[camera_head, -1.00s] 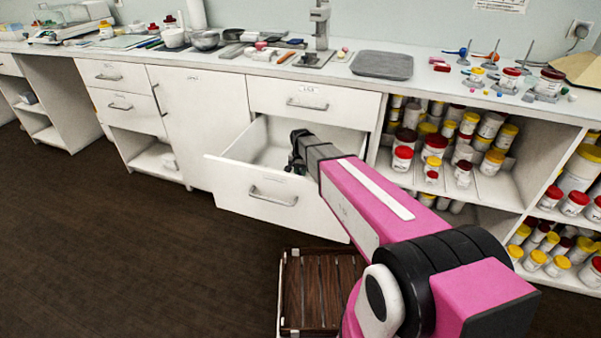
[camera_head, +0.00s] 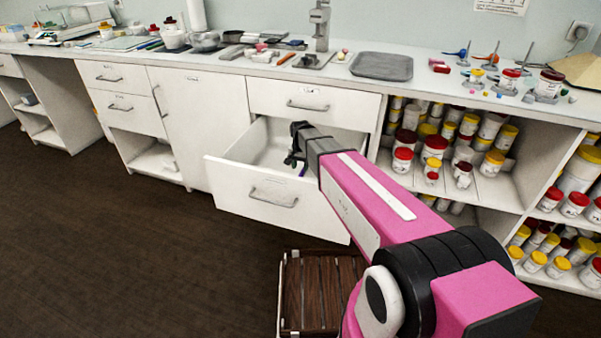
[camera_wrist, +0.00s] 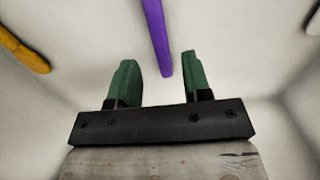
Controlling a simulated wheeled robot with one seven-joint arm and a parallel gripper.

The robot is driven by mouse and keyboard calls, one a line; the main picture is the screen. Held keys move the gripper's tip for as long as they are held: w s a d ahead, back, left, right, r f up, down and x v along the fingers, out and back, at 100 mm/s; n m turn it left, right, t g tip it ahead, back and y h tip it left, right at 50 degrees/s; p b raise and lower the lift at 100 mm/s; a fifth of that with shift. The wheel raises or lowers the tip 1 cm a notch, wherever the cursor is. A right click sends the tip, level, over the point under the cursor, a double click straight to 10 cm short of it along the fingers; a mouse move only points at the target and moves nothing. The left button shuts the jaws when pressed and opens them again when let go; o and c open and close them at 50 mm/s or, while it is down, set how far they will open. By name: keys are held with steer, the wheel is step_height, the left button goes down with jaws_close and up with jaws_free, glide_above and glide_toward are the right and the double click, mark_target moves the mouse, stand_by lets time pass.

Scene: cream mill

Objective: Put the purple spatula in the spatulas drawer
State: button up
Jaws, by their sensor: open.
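The lower drawer (camera_head: 252,202) under the counter is pulled open. My gripper (camera_head: 292,160) is over the open drawer. In the wrist view my gripper (camera_wrist: 158,75) shows its two green fingers spread apart. The purple spatula (camera_wrist: 154,30) shows as a narrow purple strip inside the white drawer, running from the top edge of the view to a point between and beyond the fingertips. Neither finger visibly touches it. A small purple piece also shows beside my gripper in the head view (camera_head: 303,171). The spatula's other end is out of the wrist view.
In the wrist view a yellow-orange item (camera_wrist: 22,50) lies at the drawer's left and a white item (camera_wrist: 314,25) at its right. A closed drawer (camera_head: 310,103) sits above. Open shelves of jars (camera_head: 435,145) stand right. A slatted wooden crate (camera_head: 318,295) is on the floor.

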mark_target(300, 175)
step_height(300, 175, up, 8)
stand_by(0.4)
steer(key=shift+f, duration=0.1)
stand_by(1.0)
